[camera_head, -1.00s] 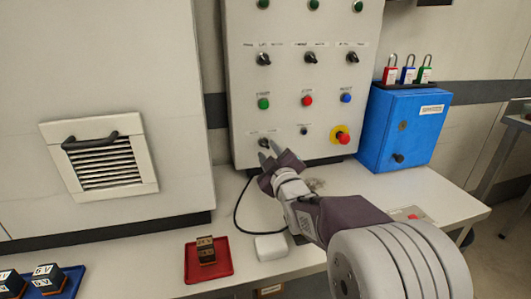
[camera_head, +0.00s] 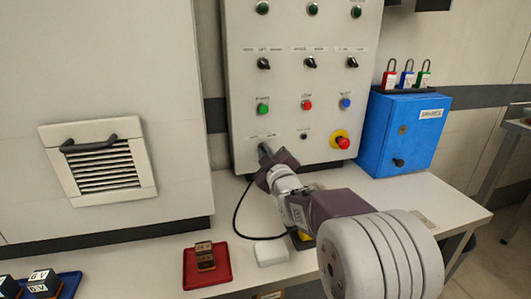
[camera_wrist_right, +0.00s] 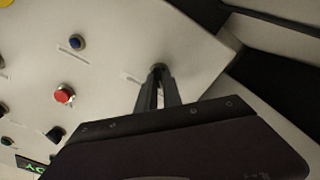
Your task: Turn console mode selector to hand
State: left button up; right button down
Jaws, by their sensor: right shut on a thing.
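The console panel (camera_head: 285,110) is a pale upright board with several knobs and buttons. At its lower left sits the mode selector, a small dark knob, mostly hidden in the head view by my right gripper (camera_head: 265,152). In the right wrist view the selector (camera_wrist_right: 157,68) shows as a dark round base on the panel face. My right gripper (camera_wrist_right: 158,92) has its two fingers close together on the selector. Its label and pointer direction cannot be read. My left gripper is not in view.
An emergency-stop button (camera_head: 342,142) on a yellow ring is right of the gripper. Green (camera_head: 263,108), red (camera_head: 307,104) and blue (camera_head: 345,102) buttons sit above. A blue box (camera_head: 390,140) with padlocks stands at right. A red tray (camera_head: 188,277) lies on the bench.

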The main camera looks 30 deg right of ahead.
jog(key=shift+s+d+m+p, duration=0.15)
jog(key=shift+m+p, duration=0.35)
jog(key=shift+m, duration=3.8)
jog(key=shift+w+d+m+p, duration=0.15)
jog(key=shift+m+p, duration=0.3)
jog(key=shift+m, duration=3.85)
jog(key=shift+s+f+m, duration=0.1)
jog(key=shift+m, duration=0.2)
jog(key=c, duration=1.5)
grip_release()
